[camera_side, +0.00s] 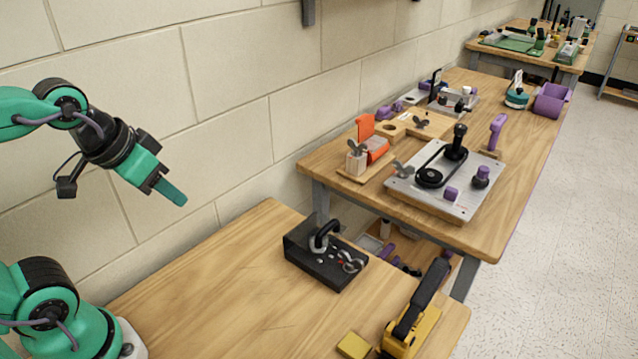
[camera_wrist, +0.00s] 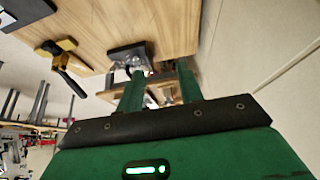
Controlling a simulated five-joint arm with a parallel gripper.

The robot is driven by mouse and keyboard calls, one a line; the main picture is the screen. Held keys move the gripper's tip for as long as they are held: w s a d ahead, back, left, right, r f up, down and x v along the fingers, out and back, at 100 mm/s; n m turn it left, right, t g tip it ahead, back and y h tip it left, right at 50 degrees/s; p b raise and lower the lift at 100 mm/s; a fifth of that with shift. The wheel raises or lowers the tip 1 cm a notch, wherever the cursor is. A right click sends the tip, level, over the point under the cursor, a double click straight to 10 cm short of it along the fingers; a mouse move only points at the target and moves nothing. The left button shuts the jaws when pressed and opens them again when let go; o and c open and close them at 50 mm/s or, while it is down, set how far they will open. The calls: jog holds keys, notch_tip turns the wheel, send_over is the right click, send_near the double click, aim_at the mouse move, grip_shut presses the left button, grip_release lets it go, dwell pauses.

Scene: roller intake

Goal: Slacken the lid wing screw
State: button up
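My gripper (camera_side: 172,192) hangs in the air at the left of the side view, above the near table and well away from any screw. In the wrist view its two green fingers (camera_wrist: 160,82) stand apart with nothing held between them. Several dark wing screws show on the second table: one on a small pale block (camera_side: 356,158), one at the left edge of a grey plate (camera_side: 402,169) and one on a wooden board (camera_side: 420,122). I cannot tell which is the lid wing screw or how tight each one is.
A black box (camera_side: 320,262) with a curved handle stands on the near table (camera_side: 210,290). A yellow tool with a black arm (camera_side: 420,305) and a yellow block (camera_side: 354,345) are near its front edge. An orange piece (camera_side: 372,140) stands by the pale block. A wall runs behind.

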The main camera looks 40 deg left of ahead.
jog(key=shift+c, duration=0.4)
jog(key=m+g, duration=0.6)
jog(key=m, duration=1.2)
send_over(351, 255)
notch_tip(351, 255, down, 12)
jog(key=shift+s+a+f, duration=0.1)
jog(key=shift+d+f, duration=0.2)
jog(key=shift+f, duration=0.15)
jog(key=shift+f, duration=4.3)
grip_shut()
